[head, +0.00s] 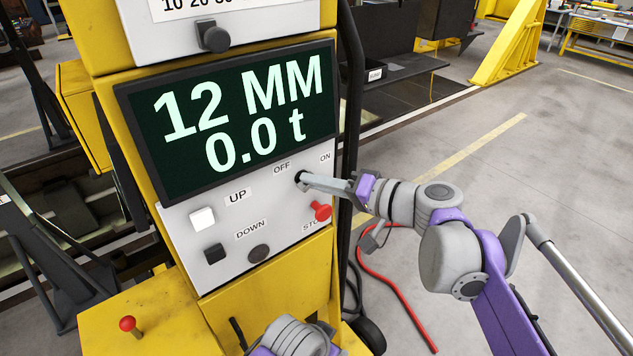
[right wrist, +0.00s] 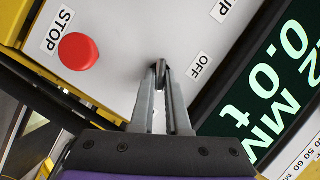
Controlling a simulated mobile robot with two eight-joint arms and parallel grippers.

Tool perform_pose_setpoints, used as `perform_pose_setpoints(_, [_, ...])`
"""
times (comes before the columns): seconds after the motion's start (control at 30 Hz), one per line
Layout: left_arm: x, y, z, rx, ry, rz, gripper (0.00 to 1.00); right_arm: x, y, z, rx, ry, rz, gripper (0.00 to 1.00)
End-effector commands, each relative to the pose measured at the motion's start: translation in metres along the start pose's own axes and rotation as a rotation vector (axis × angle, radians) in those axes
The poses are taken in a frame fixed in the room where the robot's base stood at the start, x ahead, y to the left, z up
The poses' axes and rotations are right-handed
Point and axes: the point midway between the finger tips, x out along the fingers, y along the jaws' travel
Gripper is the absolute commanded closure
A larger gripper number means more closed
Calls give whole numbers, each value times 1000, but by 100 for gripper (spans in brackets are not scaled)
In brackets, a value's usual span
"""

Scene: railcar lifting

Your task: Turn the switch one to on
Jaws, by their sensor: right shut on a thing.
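The switch (head: 299,176) is a small dark knob on the light grey control panel (head: 222,263), below the OFF and ON labels. My right gripper (head: 304,180) reaches in from the right and is shut on the switch. In the right wrist view the two fingertips (right wrist: 161,76) close around the small dark switch (right wrist: 157,65), with the OFF label to its right. The fingers hide most of the knob, so its exact setting cannot be read. A grey and purple link of mine shows at the bottom; my left gripper is not in view.
The red stop button (head: 320,211) sits just below my right gripper. A white UP button (head: 202,218) and a black button (head: 214,253) are at the left. The display (head: 232,115) reads 12 MM and 0.0 t. A red hose (head: 393,290) lies on the floor.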

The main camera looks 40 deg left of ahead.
Motion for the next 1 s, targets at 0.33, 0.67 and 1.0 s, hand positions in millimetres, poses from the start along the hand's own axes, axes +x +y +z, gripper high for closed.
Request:
perform_pose_setpoints(0.33, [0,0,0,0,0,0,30,0,0,0,12,-1,-5,100])
perform_pose_setpoints(0.67, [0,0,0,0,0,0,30,0,0,0,11,-1,-4,56])
perform_pose_setpoints(1.0, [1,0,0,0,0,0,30,-6,1,0,11,0,-4,56])
